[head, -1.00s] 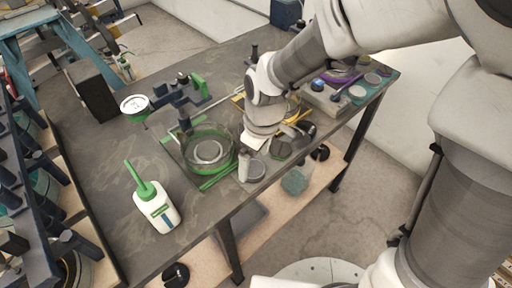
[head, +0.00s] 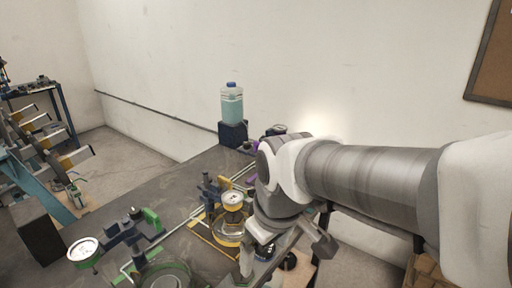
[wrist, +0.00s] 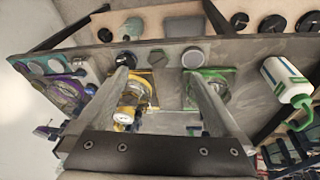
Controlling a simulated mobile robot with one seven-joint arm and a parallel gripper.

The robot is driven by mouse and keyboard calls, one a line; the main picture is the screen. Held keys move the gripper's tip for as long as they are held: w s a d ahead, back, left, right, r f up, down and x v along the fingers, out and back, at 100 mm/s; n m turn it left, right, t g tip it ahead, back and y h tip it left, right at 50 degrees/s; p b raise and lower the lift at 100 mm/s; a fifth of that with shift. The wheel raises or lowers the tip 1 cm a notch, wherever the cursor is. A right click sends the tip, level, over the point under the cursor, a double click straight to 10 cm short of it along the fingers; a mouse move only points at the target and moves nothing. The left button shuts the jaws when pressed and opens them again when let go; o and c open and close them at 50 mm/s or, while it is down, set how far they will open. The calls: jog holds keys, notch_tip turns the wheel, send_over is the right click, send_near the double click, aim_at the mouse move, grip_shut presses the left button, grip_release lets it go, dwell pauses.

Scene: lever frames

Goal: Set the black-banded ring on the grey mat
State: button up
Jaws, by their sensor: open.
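My gripper (wrist: 160,80) is open and empty above the workbench (wrist: 160,123), its two fingers spread around the gap between the yellow-framed fixture (wrist: 130,112) and the green-framed fixture (wrist: 208,92). In the head view my gripper's hand hangs beside the yellow fixture (head: 228,230). Black round pieces (wrist: 272,25) lie on the lower shelf, seen past the bench edge in the wrist view. I cannot tell whether one is the black-banded ring. A flat grey rectangle (wrist: 183,28) lies on that shelf; it may be the grey mat.
A grey disc (wrist: 192,58), a green hexagon (wrist: 157,58) and a black round piece (wrist: 124,60) sit along the bench edge. A purple-ringed fixture (wrist: 66,90) is left. A jug (head: 232,105) stands at the far bench end.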

jog(key=s+d+r+m+t, duration=0.2)
jog(key=s+d+r+m, duration=0.2)
jog(key=d, duration=0.5)
jog(key=s+m, duration=0.2)
jog(key=m, duration=0.1)
jog(key=shift+d+m+t+h, duration=0.25)
jog(key=shift+m+t+h, duration=0.05)
jog(key=shift+t+h, duration=0.1)
jog(key=shift+r+p, duration=0.5)
